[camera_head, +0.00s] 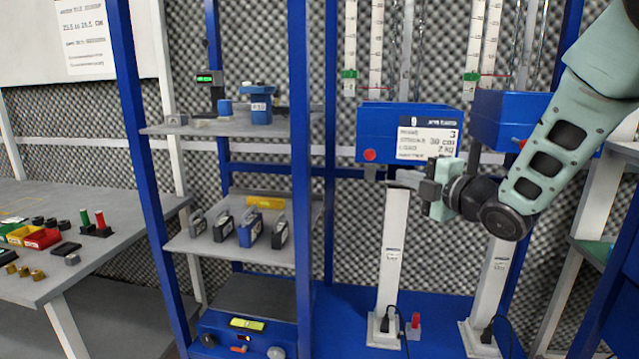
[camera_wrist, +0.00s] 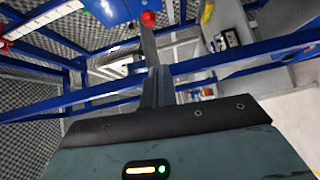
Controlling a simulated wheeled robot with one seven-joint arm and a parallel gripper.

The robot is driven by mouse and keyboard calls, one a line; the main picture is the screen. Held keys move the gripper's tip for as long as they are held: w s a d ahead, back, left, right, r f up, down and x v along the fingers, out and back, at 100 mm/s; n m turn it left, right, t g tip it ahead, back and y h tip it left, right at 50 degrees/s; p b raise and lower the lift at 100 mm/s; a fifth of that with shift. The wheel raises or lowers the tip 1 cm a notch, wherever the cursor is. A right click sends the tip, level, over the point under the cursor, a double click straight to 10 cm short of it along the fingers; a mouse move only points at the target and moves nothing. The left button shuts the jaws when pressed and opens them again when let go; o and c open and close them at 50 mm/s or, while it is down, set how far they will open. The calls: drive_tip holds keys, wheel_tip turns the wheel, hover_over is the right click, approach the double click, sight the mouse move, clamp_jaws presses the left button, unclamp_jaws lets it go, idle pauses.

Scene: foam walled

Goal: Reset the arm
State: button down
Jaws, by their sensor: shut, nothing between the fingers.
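My arm (camera_head: 560,150) comes in from the upper right, pale green with dark joints. My gripper (camera_head: 392,179) is at its end, pointing left, in front of the blue box with a white label (camera_head: 410,135). The fingers are together with nothing between them. In the wrist view my gripper (camera_wrist: 150,30) reaches up from the dark palm, its fingers closed. A red button (camera_wrist: 148,18) shows beside the fingertips in that view; I cannot tell whether they touch it.
A blue-framed shelf (camera_head: 240,127) with devices stands left of my gripper. A grey table (camera_head: 110,235) with coloured bins is at the far left. A second blue box (camera_head: 495,115) sits behind my arm. Two white posts (camera_head: 394,250) stand below the boxes. A grey bench (camera_head: 590,215) is at the right.

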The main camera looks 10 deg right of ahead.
drive_tip(key=s+a+f+m+g+h, duration=0.2)
drive_tip(key=s+a+f+m+g, duration=0.3)
drive_tip(key=s, duration=0.3)
drive_tip(key=s+a+f+m+g+h, duration=0.2)
drive_tip(key=s+a+f+m+g, duration=0.3)
drive_tip(key=s, duration=0.3)
drive_tip(key=s+f+m+g+h, duration=0.1)
drive_tip(key=s+m+g, duration=0.1)
drive_tip(key=s, duration=0.8)
drive_tip(key=s+a+f+m+g+h, duration=0.1)
drive_tip(key=s+f+m+g+h, duration=0.1)
drive_tip(key=s, duration=0.9)
drive_tip(key=shift+s+a+m+g, duration=0.3)
drive_tip(key=shift+m+g, duration=0.3)
drive_tip(key=shift+g, duration=0.3)
